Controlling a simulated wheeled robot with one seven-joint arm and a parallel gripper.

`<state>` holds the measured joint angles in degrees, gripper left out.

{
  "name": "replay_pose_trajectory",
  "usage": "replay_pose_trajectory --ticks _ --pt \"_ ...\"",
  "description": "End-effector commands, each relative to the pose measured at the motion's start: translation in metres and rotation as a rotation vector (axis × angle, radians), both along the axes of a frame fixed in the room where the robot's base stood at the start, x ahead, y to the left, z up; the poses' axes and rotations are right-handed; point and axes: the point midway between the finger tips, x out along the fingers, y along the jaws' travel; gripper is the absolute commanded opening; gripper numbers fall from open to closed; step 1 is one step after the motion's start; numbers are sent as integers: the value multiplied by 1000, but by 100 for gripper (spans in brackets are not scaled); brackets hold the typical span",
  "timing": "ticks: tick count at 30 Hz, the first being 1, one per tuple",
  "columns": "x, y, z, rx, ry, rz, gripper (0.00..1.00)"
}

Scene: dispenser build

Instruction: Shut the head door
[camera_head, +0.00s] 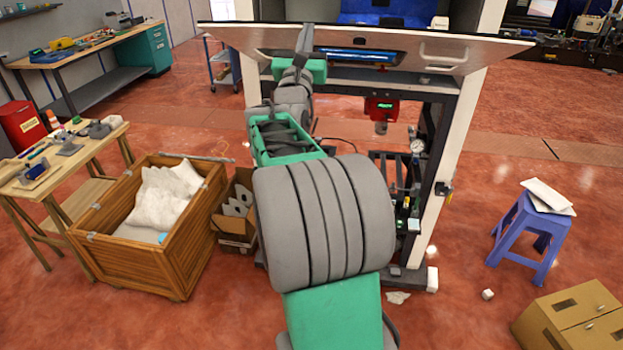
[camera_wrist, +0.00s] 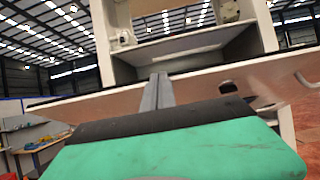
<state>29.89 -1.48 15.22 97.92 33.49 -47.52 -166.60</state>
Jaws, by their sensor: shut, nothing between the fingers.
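The head door (camera_head: 440,46) is a wide pale panel across the upper front of the white machine. It stands open and tilted outward, with the blue inside of the head (camera_head: 385,12) showing above and behind it. In the wrist view the door (camera_wrist: 205,80) runs across the picture below the open head compartment (camera_wrist: 190,45). My gripper (camera_head: 305,38) is at the left part of the door, its fingers overlapping the panel in the picture. The shut, empty fingers (camera_wrist: 157,92) point up at the door. I cannot tell whether they touch it.
Below the door, the machine frame holds a red unit (camera_head: 381,108) and a gauge (camera_head: 417,147). A wooden crate (camera_head: 140,240) and a cardboard box (camera_head: 235,225) stand left of my arm. A blue stool (camera_head: 530,235) and a carton (camera_head: 575,318) stand to the right.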

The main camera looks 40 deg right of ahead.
Motion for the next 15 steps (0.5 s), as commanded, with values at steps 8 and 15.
replay_pose_trajectory --ticks 8,15 --pt "5 -9 24 -4 -5 -1 0" --pt "6 -10 27 -3 -5 -2 0"
